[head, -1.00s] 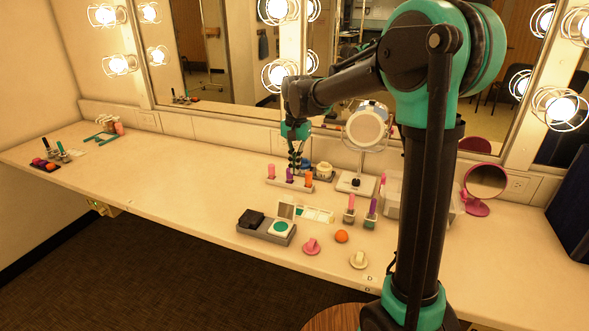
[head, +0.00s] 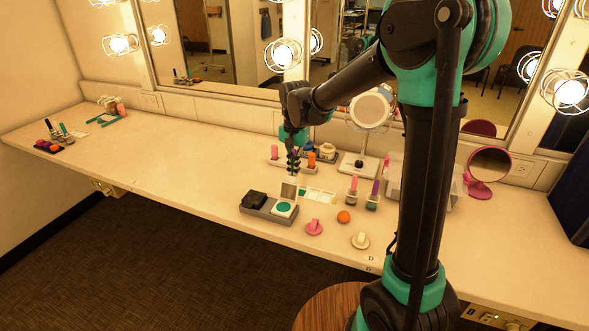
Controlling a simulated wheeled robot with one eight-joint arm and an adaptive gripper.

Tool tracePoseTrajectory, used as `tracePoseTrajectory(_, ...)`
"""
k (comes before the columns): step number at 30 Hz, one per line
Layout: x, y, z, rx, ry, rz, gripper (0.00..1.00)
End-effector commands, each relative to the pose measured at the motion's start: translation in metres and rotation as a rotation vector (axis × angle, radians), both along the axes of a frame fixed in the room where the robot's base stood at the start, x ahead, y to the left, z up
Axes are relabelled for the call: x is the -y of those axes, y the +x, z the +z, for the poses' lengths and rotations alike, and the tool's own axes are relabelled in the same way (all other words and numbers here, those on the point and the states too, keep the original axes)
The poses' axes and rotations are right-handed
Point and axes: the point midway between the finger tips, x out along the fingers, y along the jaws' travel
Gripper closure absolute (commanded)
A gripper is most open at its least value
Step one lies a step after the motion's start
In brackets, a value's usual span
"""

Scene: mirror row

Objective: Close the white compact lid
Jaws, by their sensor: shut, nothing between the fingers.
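The white compact (head: 284,209) sits open at the right end of a grey tray (head: 262,213). A green disc shows in its base. Its lid (head: 289,192) stands up at the back of the base, with a greyish inner face toward me. My gripper (head: 294,173) is shut and empty, pointing down. In the picture its fingertips are just above and slightly right of the lid's top edge. I cannot tell whether they are behind the lid or over it; no contact shows.
A black compact (head: 254,199) is in the tray's left end. A pale palette (head: 317,195) lies right of the lid. A lipstick rack (head: 282,164) stands behind my gripper.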

Motion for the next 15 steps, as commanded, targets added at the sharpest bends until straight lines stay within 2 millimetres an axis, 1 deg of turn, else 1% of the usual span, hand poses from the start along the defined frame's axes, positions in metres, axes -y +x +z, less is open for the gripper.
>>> tracePoseTrajectory(8,-0.0005,-0.0013,0.0008,0.01,-0.004,0.001,1.0)
tracePoseTrajectory(15,-0.0022,-0.0058,0.0032,0.058,-0.021,0.002,1.0)
